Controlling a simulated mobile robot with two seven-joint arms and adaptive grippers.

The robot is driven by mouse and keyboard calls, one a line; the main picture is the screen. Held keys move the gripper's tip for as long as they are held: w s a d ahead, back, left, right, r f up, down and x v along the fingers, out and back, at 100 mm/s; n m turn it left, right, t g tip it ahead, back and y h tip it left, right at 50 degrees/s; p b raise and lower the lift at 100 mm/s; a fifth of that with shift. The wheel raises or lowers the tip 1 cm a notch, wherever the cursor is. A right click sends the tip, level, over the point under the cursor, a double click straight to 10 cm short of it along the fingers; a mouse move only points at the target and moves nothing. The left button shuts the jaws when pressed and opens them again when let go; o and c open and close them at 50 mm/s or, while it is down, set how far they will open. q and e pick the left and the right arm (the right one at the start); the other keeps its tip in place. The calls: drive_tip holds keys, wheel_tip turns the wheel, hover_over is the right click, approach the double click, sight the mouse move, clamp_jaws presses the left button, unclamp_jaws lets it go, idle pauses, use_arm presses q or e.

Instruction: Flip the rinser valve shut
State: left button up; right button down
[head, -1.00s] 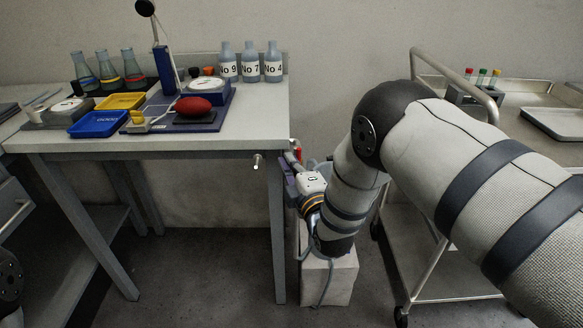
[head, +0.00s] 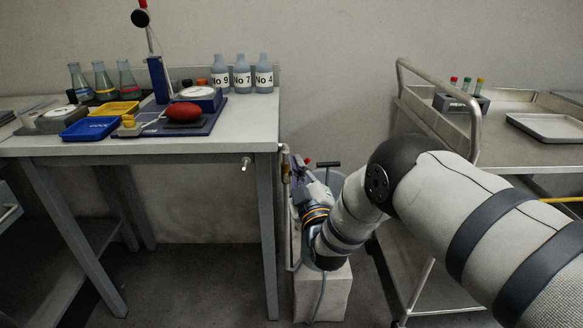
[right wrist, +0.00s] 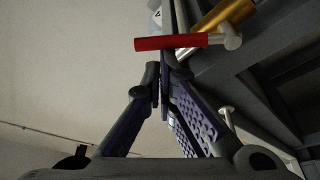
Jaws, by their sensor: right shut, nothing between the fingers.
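The rinser valve's red lever (right wrist: 172,42) lies across the right wrist view, just beyond my fingertips. It joins a pale metal stub (right wrist: 231,37) beside a brass-coloured pipe (right wrist: 222,14). My right gripper (right wrist: 160,76) is shut and empty, its purple-padded fingers meeting near the lever. I cannot tell whether they touch it. In the head view my right gripper (head: 299,163) is beside the right end of the table, with a small bit of the red lever (head: 307,160) by its tips. My forearm and wrist hide part of this area. My left gripper is not in view.
The table (head: 225,135) with bottles, flasks and trays stands left of my right arm. A steel cart (head: 478,128) stands on the right. A grey basin (head: 332,178) and a pale block (head: 322,292) are close around my wrist.

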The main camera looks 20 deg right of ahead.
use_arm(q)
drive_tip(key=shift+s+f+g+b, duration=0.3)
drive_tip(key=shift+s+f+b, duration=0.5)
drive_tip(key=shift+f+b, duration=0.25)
use_arm(e)
drive_tip(key=d+f+m+h, duration=0.1)
drive_tip(key=m, duration=0.2)
drive_tip(key=d+f+m+h, duration=0.1)
drive_tip(key=m, duration=0.2)
drive_tip(key=s+d+f+m+h, duration=0.1)
drive_tip(key=m+h, duration=0.1)
drive_tip(key=m, duration=0.1)
drive_tip(key=shift+f+m, duration=0.2)
drive_tip(key=shift+m, duration=0.2)
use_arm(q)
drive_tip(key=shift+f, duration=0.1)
use_arm(e)
drive_tip(key=shift+f, duration=0.15)
